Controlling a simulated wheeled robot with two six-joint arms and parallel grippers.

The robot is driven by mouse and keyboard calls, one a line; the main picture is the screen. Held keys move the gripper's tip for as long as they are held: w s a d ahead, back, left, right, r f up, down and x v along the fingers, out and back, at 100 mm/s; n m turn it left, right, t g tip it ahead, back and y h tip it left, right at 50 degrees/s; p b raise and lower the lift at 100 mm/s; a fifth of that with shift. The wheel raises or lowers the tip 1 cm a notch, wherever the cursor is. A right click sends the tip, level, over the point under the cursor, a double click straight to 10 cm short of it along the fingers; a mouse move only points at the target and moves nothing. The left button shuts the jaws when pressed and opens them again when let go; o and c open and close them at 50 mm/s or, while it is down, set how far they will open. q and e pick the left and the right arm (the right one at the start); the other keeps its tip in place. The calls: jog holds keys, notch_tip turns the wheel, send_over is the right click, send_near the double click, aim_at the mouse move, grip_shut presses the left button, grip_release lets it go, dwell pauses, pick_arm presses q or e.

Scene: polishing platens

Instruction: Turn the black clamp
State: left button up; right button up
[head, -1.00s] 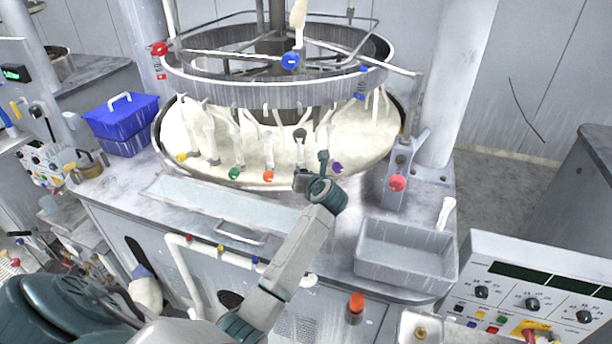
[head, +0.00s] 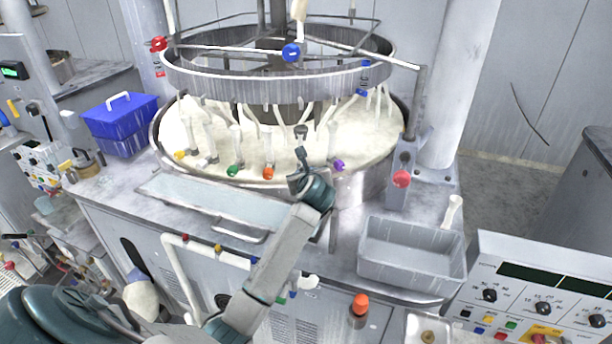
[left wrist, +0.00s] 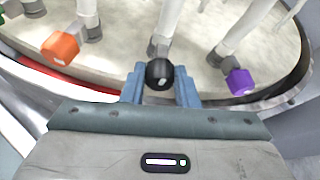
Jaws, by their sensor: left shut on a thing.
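The black clamp (left wrist: 160,73) sits at the lower end of a white tube over the cream platen (head: 190,125). In the left wrist view it lies between the two blue fingers of my left gripper (left wrist: 160,88), which is shut on it. In the head view my left gripper (head: 302,165) reaches the platen's front edge, and the gripper and wrist hide the clamp there. An orange clamp (left wrist: 61,47) is to its left and a purple clamp (left wrist: 240,82) to its right. My right gripper is not in view.
A green clamp (head: 233,171) and a yellow clamp (head: 180,154) are further left on the rim. A grey bin (head: 412,262) stands at the right of the bench. A ring frame (head: 280,88) hangs above the platen. A blue box (head: 120,118) stands at the left.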

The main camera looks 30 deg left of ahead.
pick_arm(q)
jog(key=o, duration=0.7)
jog(key=shift+s, duration=0.1)
jog(key=shift+s+d, duration=0.2)
jog(key=shift+d, duration=0.1)
jog(key=b+v, duration=0.4)
jog(key=v, duration=0.6)
jog(key=shift+r, duration=0.2)
jog(key=shift+a, duration=0.15)
